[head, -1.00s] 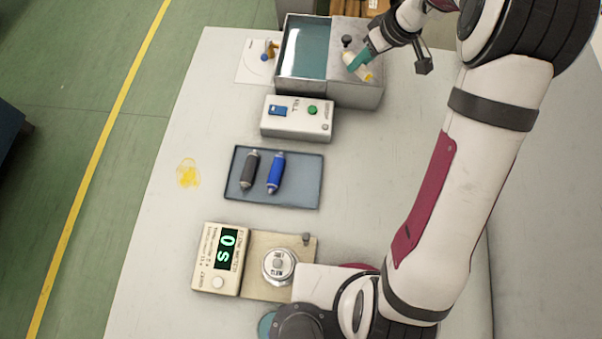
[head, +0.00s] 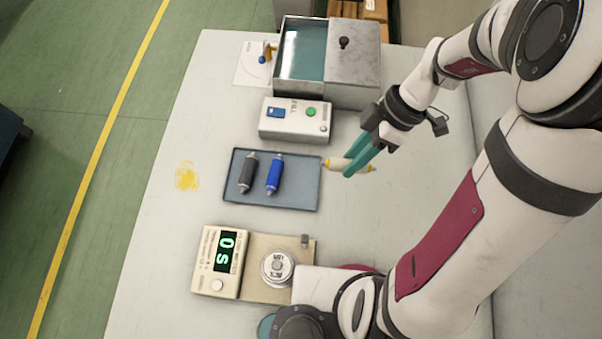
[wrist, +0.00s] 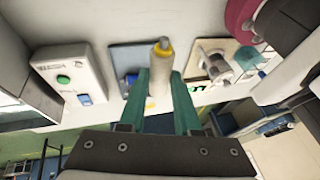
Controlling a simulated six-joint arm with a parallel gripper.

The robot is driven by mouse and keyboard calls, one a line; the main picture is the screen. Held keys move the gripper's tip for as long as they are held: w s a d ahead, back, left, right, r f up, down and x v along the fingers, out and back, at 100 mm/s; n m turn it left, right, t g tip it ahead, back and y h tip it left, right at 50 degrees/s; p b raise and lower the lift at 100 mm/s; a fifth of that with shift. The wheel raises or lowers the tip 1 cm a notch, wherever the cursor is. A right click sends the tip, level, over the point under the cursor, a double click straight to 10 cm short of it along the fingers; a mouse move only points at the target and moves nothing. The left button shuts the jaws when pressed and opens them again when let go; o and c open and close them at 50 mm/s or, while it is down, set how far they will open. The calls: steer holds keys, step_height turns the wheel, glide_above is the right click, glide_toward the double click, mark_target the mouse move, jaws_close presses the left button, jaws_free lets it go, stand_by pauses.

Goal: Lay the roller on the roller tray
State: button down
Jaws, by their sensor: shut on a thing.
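The cream-white roller with yellow ends (head: 336,163) is in my gripper (head: 358,164), held between the two teal fingers. It lies roughly crosswise in the head view, just right of the tray's right edge; its height above the table is hard to tell. In the wrist view the roller (wrist: 160,75) points away between the fingers (wrist: 161,100). The blue-grey roller tray (head: 300,200) lies on the table. A dark grey roller (head: 248,174) and a blue roller (head: 274,175) rest side by side in its left and middle part. The tray's right part is bare.
A metal tank (head: 302,52) with a knobbed lid (head: 353,60) stands behind. A control box (head: 296,120) with a green button is between tank and tray. In front are a timer (head: 219,262) and a plate with a round weight (head: 278,268). A yellow smear (head: 187,177) marks the table.

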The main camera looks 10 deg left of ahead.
steer(key=a+f, duration=0.9)
steer(key=shift+w+a+f, duration=0.15)
steer(key=shift+w+f, duration=0.05)
steer(key=shift+w, duration=0.2)
steer(key=shift+f, duration=0.15)
steer(key=shift+f, duration=0.1)
steer(key=shift+f, duration=0.25)
steer(key=c, duration=0.6)
jaws_free()
